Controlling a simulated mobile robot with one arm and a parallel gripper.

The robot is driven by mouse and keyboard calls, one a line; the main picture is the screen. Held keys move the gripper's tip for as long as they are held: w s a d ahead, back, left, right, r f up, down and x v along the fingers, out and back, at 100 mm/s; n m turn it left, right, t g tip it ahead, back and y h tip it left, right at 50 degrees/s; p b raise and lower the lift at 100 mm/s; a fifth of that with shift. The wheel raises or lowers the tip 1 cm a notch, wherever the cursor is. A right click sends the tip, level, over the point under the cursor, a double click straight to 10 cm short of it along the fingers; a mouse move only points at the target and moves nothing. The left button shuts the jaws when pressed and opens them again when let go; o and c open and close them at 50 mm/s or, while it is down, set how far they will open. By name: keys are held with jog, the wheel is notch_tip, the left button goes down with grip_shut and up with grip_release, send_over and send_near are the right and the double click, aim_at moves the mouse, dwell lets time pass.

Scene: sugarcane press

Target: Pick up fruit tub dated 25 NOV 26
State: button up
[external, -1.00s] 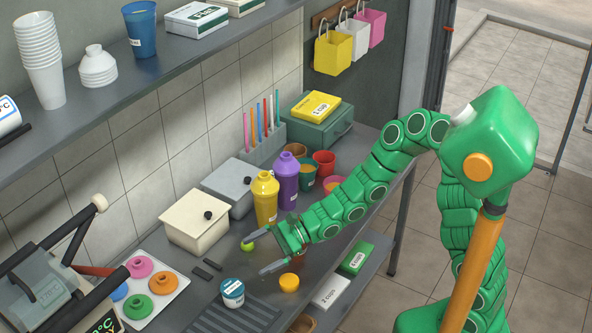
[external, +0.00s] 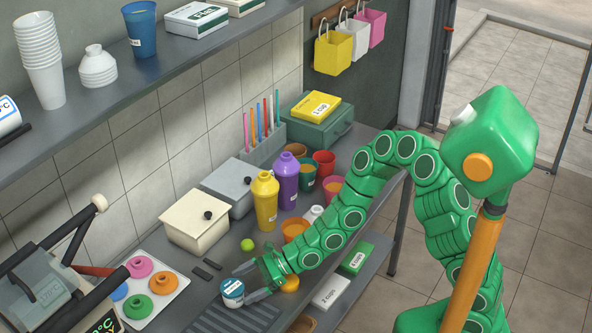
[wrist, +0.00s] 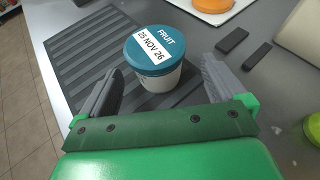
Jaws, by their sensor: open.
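In the wrist view my gripper (wrist: 160,90) has one finger on each side of the tub's near part, with visible gaps. The tub is not held.
A lime (external: 248,244) and two dark flat pieces (external: 206,269) lie behind the tub. A tray of coloured lids (external: 151,287) sits to its left. Yellow (external: 265,200) and purple (external: 286,180) bottles stand further back. The ribbed mat (external: 232,319) is bare in front.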

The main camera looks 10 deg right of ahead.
aim_at(233, 294)
jog(key=a+f, duration=0.2)
jog(key=shift+s+a, duration=0.35)
jog(key=shift+s, duration=0.05)
jog(key=shift+x, duration=0.9)
jog(key=c, duration=1.2)
jog(key=shift+r, duration=0.1)
jog(key=shift+r, duration=5)
